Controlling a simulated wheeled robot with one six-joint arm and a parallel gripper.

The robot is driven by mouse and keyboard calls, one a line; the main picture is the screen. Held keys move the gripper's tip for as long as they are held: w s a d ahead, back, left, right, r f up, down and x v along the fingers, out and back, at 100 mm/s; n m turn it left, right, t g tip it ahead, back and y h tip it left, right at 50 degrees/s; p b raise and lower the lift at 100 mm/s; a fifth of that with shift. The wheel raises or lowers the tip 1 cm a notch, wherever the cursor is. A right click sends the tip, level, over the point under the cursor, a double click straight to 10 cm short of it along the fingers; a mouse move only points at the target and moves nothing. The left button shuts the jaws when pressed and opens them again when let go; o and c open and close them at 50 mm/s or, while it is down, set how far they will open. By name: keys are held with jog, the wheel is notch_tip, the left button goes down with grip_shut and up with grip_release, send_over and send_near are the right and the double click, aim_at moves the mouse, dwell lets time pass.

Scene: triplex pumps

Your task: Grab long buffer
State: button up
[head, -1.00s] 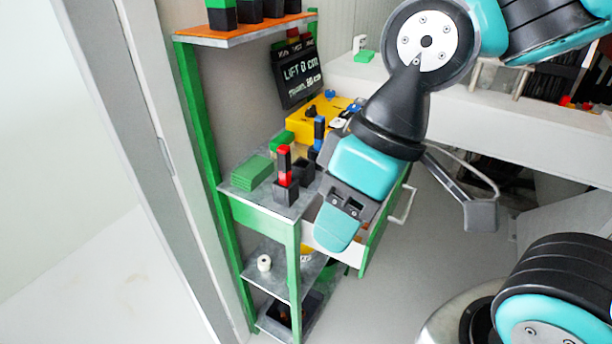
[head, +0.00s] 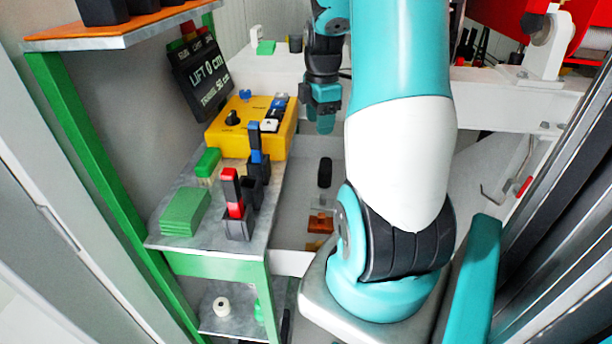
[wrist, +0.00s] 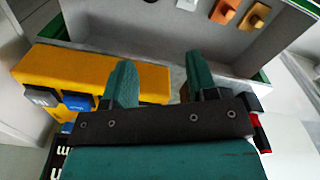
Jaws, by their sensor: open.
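An open drawer (head: 296,190) beside the cart top holds several small parts. In the head view these are a black rounded part (head: 325,172), a pale part (head: 322,203) and an orange-brown part (head: 320,224). I cannot tell for sure which one is the long buffer. My gripper (head: 324,122) is above the drawer's far end, next to the yellow box. Its two teal fingers (wrist: 158,72) are apart with nothing between them.
A yellow control box (head: 266,128) stands on the cart beside the drawer, below a tilted display (head: 205,80). Black holders with red (head: 233,195) and blue (head: 256,145) sticks and green blocks (head: 186,212) stand nearer. An orange shelf (head: 150,25) hangs above left.

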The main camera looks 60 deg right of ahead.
aim_at(326, 168)
jog(key=f, duration=0.4)
jog(key=d+f, duration=0.1)
jog(key=f, duration=0.3)
jog(key=d+f, duration=0.1)
jog(key=f, duration=0.3)
jog(key=shift+s+d+b, duration=0.15)
jog(key=shift+s+b, duration=0.15)
jog(key=shift+s, duration=0.1)
jog(key=shift+d+f, duration=0.15)
jog(key=shift+f, duration=1.4)
jog(key=shift+d+f, duration=0.15)
jog(key=shift+f, duration=1.4)
jog(key=shift+c, duration=0.5)
jog(key=c, duration=0.6)
